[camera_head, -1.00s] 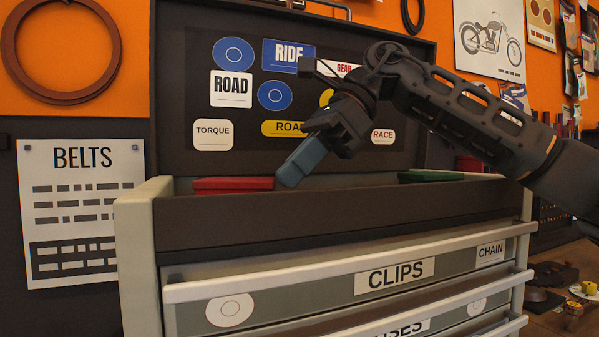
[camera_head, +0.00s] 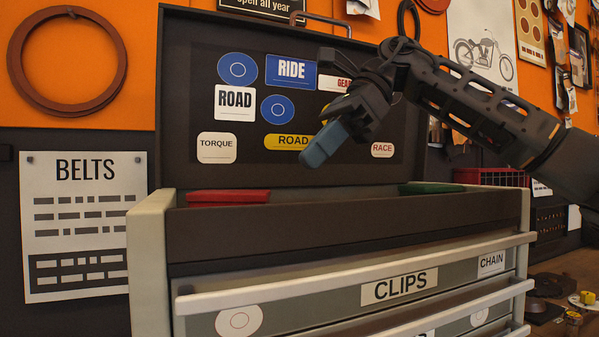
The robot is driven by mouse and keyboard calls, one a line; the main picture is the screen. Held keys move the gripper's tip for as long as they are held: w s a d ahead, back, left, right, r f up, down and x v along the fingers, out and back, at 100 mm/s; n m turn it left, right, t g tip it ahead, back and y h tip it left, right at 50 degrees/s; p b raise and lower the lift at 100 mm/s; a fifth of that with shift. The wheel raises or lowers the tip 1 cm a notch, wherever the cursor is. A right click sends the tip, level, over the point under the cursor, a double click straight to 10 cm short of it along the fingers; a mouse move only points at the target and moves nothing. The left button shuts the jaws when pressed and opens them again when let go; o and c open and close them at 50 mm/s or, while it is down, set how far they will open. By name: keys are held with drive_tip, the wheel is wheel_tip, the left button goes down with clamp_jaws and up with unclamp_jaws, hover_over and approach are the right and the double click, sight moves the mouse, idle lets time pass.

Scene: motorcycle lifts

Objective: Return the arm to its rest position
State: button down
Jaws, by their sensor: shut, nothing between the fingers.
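My gripper (camera_head: 314,156) is in the upper middle of the head view, with blue fingers pointing down and left. It is shut and holds nothing. It is above the open top of the tool chest (camera_head: 350,224), in front of the raised lid (camera_head: 220,168) covered in stickers. My dark arm comes in from the right edge, bent at the wrist. The fingertips are clear of the chest's rim.
A red item (camera_head: 228,196) and a green item (camera_head: 430,188) lie in the chest's top tray. The drawer labelled CLIPS (camera_head: 400,285) is below. A BELTS poster (camera_head: 80,225) hangs at left. Small parts (camera_head: 575,305) lie on a surface at lower right.

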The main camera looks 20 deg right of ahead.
drive_tip(key=shift+v, duration=1)
